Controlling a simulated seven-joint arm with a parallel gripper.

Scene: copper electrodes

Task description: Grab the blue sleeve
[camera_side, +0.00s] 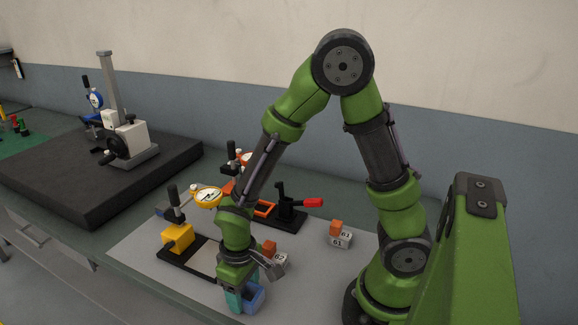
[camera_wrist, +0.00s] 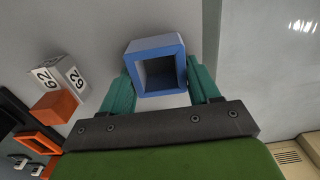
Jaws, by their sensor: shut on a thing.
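The blue sleeve (camera_wrist: 158,46) is a square, hollow blue block. In the wrist view it sits between the two teal fingers of my gripper (camera_wrist: 160,86), with its square opening facing the camera. The fingers are shut on its left and right sides. In the side view the blue sleeve (camera_side: 255,296) shows low at the front of the grey mat, partly hidden by my gripper (camera_side: 243,294). I cannot tell whether the sleeve rests on the mat or is slightly raised.
An orange block with a white "62" block (camera_side: 279,259) stands close by. Another pair with a white "61" block (camera_side: 341,241) is to the right. A yellow dial-gauge fixture (camera_side: 178,237) and a clamp with a red handle (camera_side: 312,202) are behind. The mat (camera_side: 318,275) is clear at front right.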

